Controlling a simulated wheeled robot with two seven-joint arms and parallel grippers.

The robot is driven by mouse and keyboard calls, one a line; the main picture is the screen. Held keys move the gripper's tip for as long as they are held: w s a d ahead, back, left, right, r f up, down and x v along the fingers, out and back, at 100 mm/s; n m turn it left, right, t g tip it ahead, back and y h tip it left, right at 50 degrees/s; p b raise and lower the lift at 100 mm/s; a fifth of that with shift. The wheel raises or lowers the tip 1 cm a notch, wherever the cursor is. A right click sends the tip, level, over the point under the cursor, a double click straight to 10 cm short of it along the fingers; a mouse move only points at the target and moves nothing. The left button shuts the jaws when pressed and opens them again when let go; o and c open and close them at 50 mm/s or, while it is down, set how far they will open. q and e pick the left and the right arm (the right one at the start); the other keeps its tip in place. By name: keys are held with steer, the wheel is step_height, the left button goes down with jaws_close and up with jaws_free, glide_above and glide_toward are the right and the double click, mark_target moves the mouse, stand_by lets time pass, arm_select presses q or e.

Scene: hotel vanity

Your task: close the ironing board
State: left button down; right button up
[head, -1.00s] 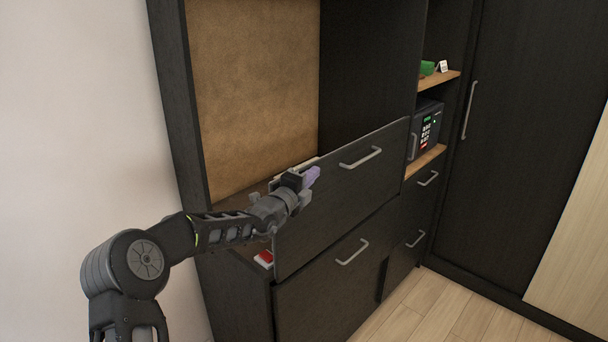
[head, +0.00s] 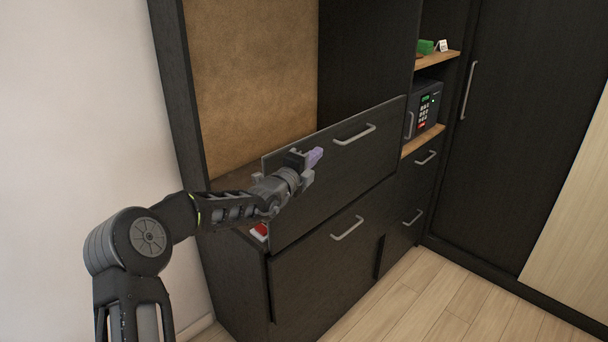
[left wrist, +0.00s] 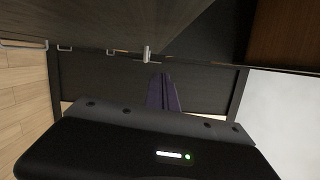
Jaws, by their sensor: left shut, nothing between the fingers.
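The ironing board itself is not clearly seen. A dark front panel (head: 345,165) with a grey handle (head: 354,134) stands upright at the cabinet's upper drawer level, its left end jutting out from the cabinet. In the left wrist view, a dark panel (left wrist: 95,82) with a small handle (left wrist: 147,54) lies beyond the fingers. My left gripper (head: 316,157) overlaps the panel's upper left part, left of its handle. Its purple fingers (left wrist: 163,93) are shut and empty; contact with the panel cannot be told. My right gripper is out of view.
Below are a lower drawer (head: 325,270) and a narrow column of drawers at right. A small safe (head: 425,108) sits on a shelf. A red and white item (head: 260,231) lies by the panel's left end. A tall door (head: 520,120) stands right. The wooden floor (head: 430,300) is clear.

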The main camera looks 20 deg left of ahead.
arm_select(q)
steer(key=s+a+b, duration=0.1)
steer(key=s+b, duration=0.1)
steer(key=s, duration=0.7)
steer(key=shift+a+b, duration=0.25)
steer(key=shift+b, duration=0.15)
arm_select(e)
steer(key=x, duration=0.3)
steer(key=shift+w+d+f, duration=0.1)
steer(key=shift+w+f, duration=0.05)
arm_select(q)
steer(key=shift+s, duration=0.1)
